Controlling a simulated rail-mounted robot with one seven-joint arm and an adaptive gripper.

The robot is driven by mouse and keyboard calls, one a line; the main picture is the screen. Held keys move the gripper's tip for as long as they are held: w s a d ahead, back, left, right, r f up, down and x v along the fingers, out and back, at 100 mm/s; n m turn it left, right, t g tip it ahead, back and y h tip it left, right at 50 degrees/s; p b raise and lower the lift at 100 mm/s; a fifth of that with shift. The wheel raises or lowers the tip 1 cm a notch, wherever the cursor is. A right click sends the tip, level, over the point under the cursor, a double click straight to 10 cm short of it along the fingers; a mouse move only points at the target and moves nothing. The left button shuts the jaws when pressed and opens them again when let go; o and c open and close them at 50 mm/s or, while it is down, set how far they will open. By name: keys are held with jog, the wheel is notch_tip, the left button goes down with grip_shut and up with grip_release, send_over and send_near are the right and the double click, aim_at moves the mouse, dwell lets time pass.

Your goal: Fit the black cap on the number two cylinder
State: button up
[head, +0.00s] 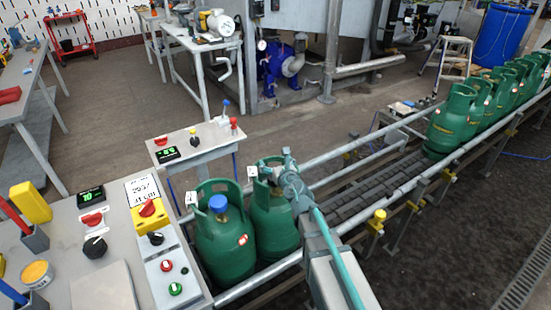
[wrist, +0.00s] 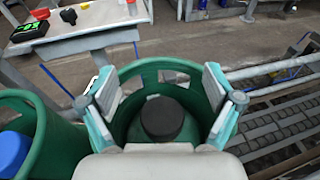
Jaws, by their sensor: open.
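The second cylinder (head: 272,228) is green and stands upright at the near end of the conveyor, beside a first green cylinder (head: 225,258) with a blue cap (head: 218,203). In the wrist view the black cap (wrist: 162,118) sits in the middle of the second cylinder's collar (wrist: 133,78). Whether it is fully seated cannot be told. My gripper (wrist: 160,95) is open above this cylinder, its fingers wide apart on either side of the cap and near the collar rim. In the head view my gripper (head: 278,175) covers the cylinder's top and hides the cap.
More green cylinders (head: 452,122) stand in a row at the conveyor's far end. The rollers (head: 365,195) between are bare. A control desk (head: 90,240) with knobs is at the left, and a small table (head: 205,138) with a display stands behind. Metal rails (head: 400,190) flank the conveyor.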

jog(key=shift+r, duration=0.9)
